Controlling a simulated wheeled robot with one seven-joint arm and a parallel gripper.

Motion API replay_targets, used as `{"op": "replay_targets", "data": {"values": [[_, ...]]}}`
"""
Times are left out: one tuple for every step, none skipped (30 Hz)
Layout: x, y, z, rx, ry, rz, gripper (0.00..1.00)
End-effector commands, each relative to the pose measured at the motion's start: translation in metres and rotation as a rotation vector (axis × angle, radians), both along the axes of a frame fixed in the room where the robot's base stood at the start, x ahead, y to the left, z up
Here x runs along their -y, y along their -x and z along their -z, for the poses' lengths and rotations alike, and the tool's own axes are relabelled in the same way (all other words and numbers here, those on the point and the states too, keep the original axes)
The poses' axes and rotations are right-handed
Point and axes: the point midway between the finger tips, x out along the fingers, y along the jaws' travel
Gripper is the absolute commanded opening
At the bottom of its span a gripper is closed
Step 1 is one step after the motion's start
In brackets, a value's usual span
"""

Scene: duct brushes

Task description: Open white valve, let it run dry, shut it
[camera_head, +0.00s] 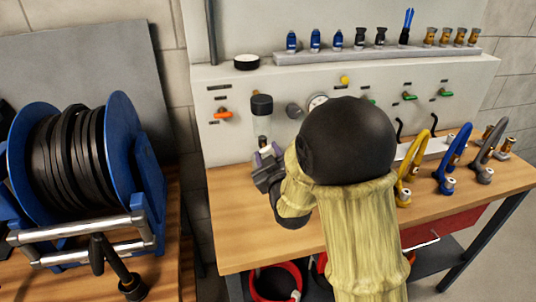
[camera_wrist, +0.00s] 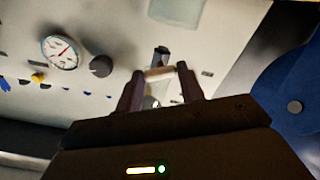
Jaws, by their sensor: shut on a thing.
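The white valve (camera_wrist: 160,73) shows in the wrist view as a short pale bar between my two fingertips. In the head view a small white part (camera_head: 266,153) shows at my fingers, below a clear bowl (camera_head: 262,128) with a black cap (camera_head: 262,105) on the panel. My gripper (camera_head: 269,156) is shut on the valve, one finger at each end of the bar in the wrist view (camera_wrist: 159,71). My forearm and gripper hide part of the valve. I cannot tell whether it is open or shut, or whether liquid is in the bowl.
A round gauge (camera_head: 317,103) and a black knob (camera_head: 293,110) are right of the bowl. An orange lever (camera_head: 222,115) is to its left. Coloured hose loops (camera_head: 453,160) stand on the bench at the right. A blue hose reel (camera_head: 125,140) stands at the left.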

Motion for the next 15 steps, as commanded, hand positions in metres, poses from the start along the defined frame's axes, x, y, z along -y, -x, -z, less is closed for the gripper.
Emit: {"op": "replay_targets", "data": {"values": [[0.0001, 0.0001, 0.0006, -0.002, -0.007, 0.0, 0.15], [0.0002, 0.0, 0.001, -0.004, -0.013, 0.0, 0.15], [0.0003, 0.0, 0.0015, -0.007, -0.026, 0.001, 0.15], [0.0005, -0.0002, 0.002, -0.01, -0.041, 0.001, 0.15], [0.0006, -0.0002, 0.0025, -0.014, -0.057, 0.001, 0.15], [0.0007, -0.0002, 0.0033, -0.021, -0.084, 0.001, 0.15], [0.0008, -0.0002, 0.0038, -0.028, -0.107, 0.001, 0.15], [0.0009, -0.0002, 0.0039, -0.035, -0.134, 0.002, 0.15], [0.0008, -0.0001, 0.0044, -0.045, -0.172, 0.001, 0.15], [0.0012, -0.0002, 0.005, -0.055, -0.202, 0.002, 0.15], [0.0012, -0.0001, 0.0049, -0.062, -0.232, 0.001, 0.15], [0.0009, 0.0, 0.0049, -0.074, -0.273, 0.001, 0.15], [0.0013, -0.0002, 0.0052, -0.084, -0.303, 0.002, 0.15], [0.0013, -0.0002, 0.0047, -0.091, -0.332, 0.002, 0.15], [0.0007, 0.0, 0.0041, -0.102, -0.369, 0.0, 0.15]]}}
